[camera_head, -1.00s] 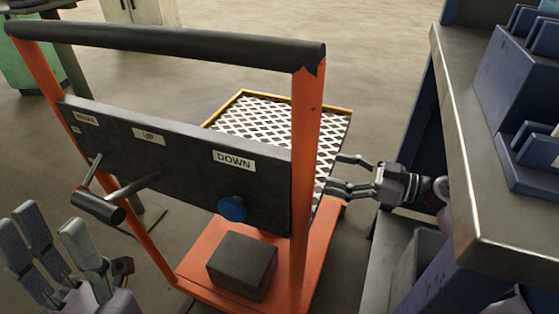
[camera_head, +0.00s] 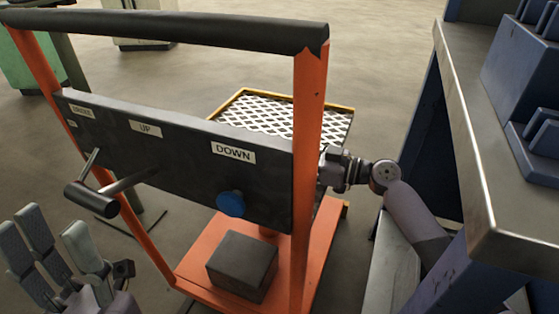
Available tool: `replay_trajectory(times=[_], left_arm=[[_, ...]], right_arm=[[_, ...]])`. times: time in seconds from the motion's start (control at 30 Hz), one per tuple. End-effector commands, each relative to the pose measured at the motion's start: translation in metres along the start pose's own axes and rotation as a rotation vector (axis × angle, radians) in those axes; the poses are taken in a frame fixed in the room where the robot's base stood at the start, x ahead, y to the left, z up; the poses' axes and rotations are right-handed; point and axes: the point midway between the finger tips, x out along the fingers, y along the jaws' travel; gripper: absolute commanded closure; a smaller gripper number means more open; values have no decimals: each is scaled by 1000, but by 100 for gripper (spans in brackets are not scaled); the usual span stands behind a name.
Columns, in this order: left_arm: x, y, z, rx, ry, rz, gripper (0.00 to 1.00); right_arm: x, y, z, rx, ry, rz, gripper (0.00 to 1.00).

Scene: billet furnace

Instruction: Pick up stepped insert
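I cannot identify a stepped insert with certainty. Blue stepped blocks (camera_head: 520,85) stand on the metal-topped bench at the right. My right gripper (camera_head: 335,168) is beside the orange cart's right post. Its fingers are hidden behind the post and dark panel, so I cannot tell whether they are open or what they touch. My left gripper (camera_head: 62,250) is at the lower left with its fingers spread apart and nothing between them.
An orange lift cart (camera_head: 310,130) with a black top bar and dark panel (camera_head: 190,160) fills the middle. Its patterned platform (camera_head: 275,115) is behind. A dark block (camera_head: 242,266) sits on its base. The bench (camera_head: 470,120) edges the right. Open floor lies beyond.

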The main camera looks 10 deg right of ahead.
Motion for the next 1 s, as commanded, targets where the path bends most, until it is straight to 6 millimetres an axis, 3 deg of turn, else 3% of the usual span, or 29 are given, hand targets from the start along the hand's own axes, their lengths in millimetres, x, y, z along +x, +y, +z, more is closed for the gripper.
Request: replay_trajectory(times=[0.17,1.0], left_arm=[[0,0,0,0,0,0,57],[0,0,0,1,1,0,57]], right_arm=[[0,0,0,0,0,0,25],[0,0,0,1,0,0,81]])
